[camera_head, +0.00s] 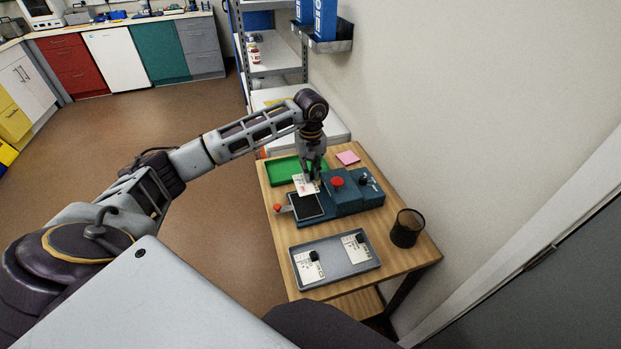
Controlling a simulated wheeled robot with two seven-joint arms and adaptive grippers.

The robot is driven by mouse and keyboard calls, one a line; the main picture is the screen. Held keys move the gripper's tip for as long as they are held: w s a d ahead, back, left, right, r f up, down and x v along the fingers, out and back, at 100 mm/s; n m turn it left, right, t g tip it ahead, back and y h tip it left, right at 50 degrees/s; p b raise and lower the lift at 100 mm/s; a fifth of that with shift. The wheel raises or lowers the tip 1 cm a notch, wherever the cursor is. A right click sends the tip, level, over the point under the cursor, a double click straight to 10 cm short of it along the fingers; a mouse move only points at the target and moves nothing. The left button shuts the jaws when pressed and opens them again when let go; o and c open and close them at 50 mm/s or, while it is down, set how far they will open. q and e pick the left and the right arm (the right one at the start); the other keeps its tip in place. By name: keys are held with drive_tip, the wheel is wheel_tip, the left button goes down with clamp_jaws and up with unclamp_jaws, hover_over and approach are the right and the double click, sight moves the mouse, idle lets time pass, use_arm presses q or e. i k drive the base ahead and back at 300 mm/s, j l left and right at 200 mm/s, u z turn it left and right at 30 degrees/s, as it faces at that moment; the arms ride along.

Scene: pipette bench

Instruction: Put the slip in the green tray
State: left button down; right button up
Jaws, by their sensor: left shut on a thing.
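The slip (303,188) is a small white sheet with print and a red mark. My left gripper (313,178) is shut on the slip and points down, between the green tray and the blue device. The green tray (278,172) lies at the back left of the wooden table; part of it is behind my gripper and the slip. I cannot tell whether the slip overlaps the tray's near rim or is beside it. My right gripper is not in view.
A blue device (345,200) with a red button and a dark plate (306,206) stands mid-table. A grey tray (333,262) in front holds cards with black items. A black mesh cup (407,228) stands right; pink notes (348,158) lie at the back.

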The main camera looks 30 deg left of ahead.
sight(297, 169)
drive_tip(key=j+z, duration=0.15)
drive_tip(key=j, duration=0.3)
drive_tip(key=k+j+z, duration=0.2)
drive_tip(key=j, duration=0.2)
drive_tip(key=j+z, duration=0.15)
drive_tip(key=j, duration=0.3)
drive_tip(key=k+j+z, duration=0.15)
drive_tip(key=j, duration=0.2)
drive_tip(key=k+j+z, duration=0.2)
drive_tip(key=j, duration=0.2)
drive_tip(key=k+j+z, duration=0.15)
drive_tip(key=j, duration=0.2)
drive_tip(key=k+j+z, duration=0.15)
drive_tip(key=i+j, duration=0.2)
drive_tip(key=i+z, duration=0.05)
drive_tip(key=i, duration=0.1)
